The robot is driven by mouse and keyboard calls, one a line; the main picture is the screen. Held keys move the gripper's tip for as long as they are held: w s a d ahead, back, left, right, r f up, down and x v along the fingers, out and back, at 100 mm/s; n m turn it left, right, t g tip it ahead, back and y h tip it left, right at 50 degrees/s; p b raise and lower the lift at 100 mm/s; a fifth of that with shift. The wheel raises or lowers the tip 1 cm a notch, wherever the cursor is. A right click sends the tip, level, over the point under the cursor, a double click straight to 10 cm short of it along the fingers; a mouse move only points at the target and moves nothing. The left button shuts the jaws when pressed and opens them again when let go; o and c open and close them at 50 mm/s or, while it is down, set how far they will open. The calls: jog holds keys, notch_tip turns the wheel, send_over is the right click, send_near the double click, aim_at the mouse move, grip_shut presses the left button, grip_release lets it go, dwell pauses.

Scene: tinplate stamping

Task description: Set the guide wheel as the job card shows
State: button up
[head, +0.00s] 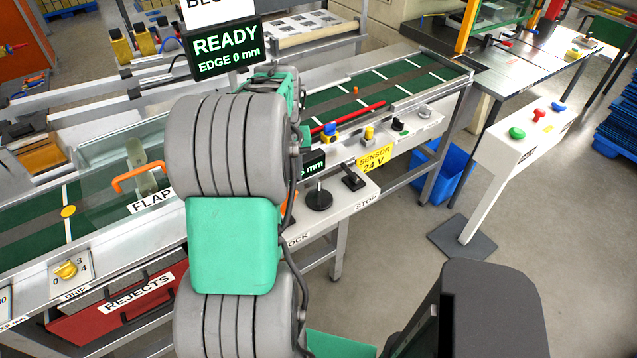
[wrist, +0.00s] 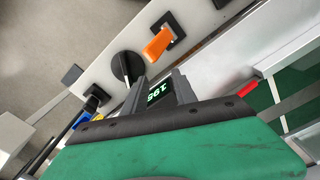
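The guide wheel looks to be the black round wheel (head: 320,198) with an upright handle on the white panel, right of my arm. It also shows in the wrist view (wrist: 124,68), just beyond the finger tips. My gripper (wrist: 158,82) is open there, its grey fingers apart with nothing between them. I cannot tell whether a finger touches the wheel. A small display (wrist: 157,93) shows between the fingers, its digits turned. In the head view this display (head: 313,167) is partly hidden by my arm and reads "5 mm" at its end. The orange lock lever (wrist: 158,44) stands beside the wheel.
A screen (head: 224,48) reads READY, EDGE 0 mm. A white card above it (head: 215,12) is cut off. A black STOP switch (head: 353,179) sits right of the wheel. The green conveyor (head: 345,100) with a red bar (head: 355,113) lies behind the panel.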

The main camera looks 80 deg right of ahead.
jog(key=m, duration=0.2)
send_over(319, 193)
jog(key=shift+s+f, duration=0.2)
jog(key=shift+f, duration=0.65)
notch_tip(319, 193, down, 7)
jog(key=shift+w+f+p, duration=0.1)
jog(key=shift+w+p, duration=0.05)
jog(key=shift+p, duration=0.7)
jog(key=shift+c, duration=0.4)
grip_shut()
